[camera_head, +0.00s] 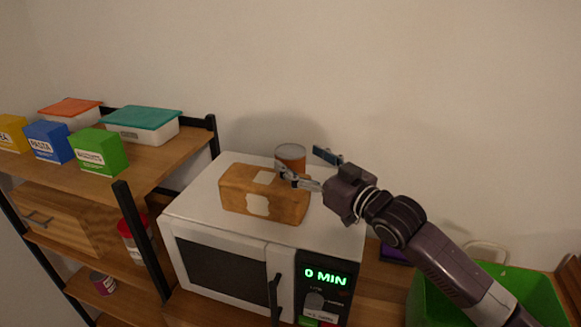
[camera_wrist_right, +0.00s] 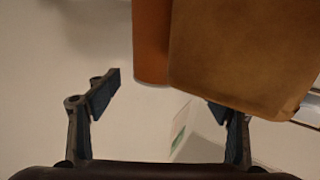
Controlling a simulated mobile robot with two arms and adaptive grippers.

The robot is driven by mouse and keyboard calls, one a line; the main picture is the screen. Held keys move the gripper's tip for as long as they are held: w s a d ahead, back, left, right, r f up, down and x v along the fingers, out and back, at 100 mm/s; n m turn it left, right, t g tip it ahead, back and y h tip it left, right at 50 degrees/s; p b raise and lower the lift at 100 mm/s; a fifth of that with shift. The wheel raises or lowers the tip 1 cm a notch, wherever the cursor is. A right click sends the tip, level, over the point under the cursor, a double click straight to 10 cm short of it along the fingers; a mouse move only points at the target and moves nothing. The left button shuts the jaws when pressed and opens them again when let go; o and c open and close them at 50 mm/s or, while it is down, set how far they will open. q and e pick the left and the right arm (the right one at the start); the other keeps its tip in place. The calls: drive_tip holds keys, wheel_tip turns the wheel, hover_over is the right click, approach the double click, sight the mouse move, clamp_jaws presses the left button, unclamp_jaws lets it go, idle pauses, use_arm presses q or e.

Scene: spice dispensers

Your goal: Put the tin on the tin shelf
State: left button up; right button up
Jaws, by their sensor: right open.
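An orange-brown tin (camera_head: 291,156) with a grey top stands on the white microwave, behind a brown bread-shaped box (camera_head: 240,199) that hides its lower part. My right gripper (camera_head: 306,164) is open and empty above the right side of the microwave, its fingers pointing left toward the tin. In the right wrist view the tin (camera_wrist_right: 151,45) lies ahead between the fingers' directions, beyond the fingertips, with the box (camera_wrist_right: 240,50) right beside it. My left gripper is not in view. Which shelf is the tin shelf is not labelled; a small tin (camera_head: 103,283) stands on a lower shelf at left.
The microwave (camera_head: 225,221) reads 0 MIN. A wooden shelf unit (camera_head: 165,158) at left holds blue, green and yellow boxes and lidded containers. A red-lidded jar (camera_head: 130,246) stands lower. A green bin (camera_head: 535,290) is at right. The black shelf post (camera_head: 143,240) stands beside the microwave.

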sight(291, 150)
drive_tip(key=shift+p+x, duration=0.75)
drive_tip(key=shift+x, duration=1.45)
drive_tip(key=shift+c, duration=0.5)
drive_tip(key=c, duration=1.5)
drive_tip(key=shift+r, duration=0.2)
drive_tip(key=shift+c, duration=1.2)
